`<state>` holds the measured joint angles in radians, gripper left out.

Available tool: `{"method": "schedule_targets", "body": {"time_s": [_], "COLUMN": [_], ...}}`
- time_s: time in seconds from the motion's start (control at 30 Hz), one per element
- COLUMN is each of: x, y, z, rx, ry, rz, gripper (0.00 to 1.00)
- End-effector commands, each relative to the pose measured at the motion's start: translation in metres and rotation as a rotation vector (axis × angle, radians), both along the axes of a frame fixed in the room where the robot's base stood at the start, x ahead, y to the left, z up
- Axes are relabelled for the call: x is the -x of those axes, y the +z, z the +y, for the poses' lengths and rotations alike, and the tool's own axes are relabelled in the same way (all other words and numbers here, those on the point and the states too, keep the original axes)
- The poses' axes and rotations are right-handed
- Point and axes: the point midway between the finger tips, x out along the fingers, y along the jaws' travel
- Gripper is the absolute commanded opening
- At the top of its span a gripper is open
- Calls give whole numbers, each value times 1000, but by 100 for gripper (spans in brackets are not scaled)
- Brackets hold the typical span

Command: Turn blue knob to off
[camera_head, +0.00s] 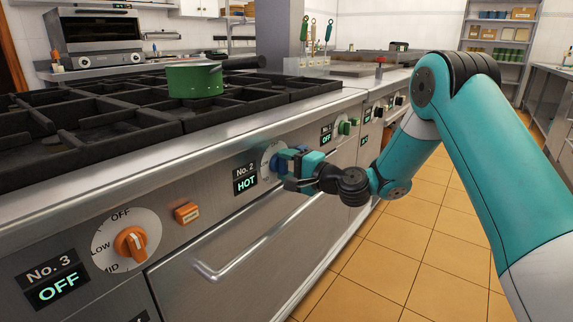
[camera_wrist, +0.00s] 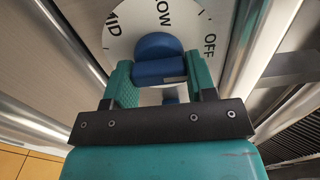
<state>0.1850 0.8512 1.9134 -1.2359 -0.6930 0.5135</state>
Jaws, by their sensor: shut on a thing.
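The blue knob (camera_wrist: 158,58) sits on a white dial plate (camera_wrist: 225,18) on the stove front. In the wrist view LOW is at the top of the dial, OFF to the right and MID to the left. My gripper (camera_wrist: 160,80) has a finger on each side of the knob and is shut on it. In the head view my gripper (camera_head: 290,165) reaches the front panel at the blue knob (camera_head: 281,161), largely hidden by the fingers. The No. 2 display (camera_head: 245,178) beside it reads HOT.
A green knob (camera_head: 346,127) is farther right. A handle bar (camera_head: 240,262) juts out below. A green pot (camera_head: 194,80) stands on the grates.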

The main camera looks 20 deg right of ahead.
Motion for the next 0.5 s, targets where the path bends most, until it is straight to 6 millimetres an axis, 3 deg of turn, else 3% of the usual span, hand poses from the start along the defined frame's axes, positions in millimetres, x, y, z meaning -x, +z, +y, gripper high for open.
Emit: {"method": "schedule_targets", "body": {"time_s": [0.2, 0.23, 0.3, 0.33, 0.5], "x": [1, 1, 0, 0, 0], "y": [-1, -1, -1, -1, -1], "z": [0, 0, 0, 0, 0], "rx": [-3, -3, -2, -2, -1], "ry": [0, 0, 0, 0, 0], "rz": [5, 5, 4, 4, 2], "gripper": [27, 56, 72, 77, 77]}}
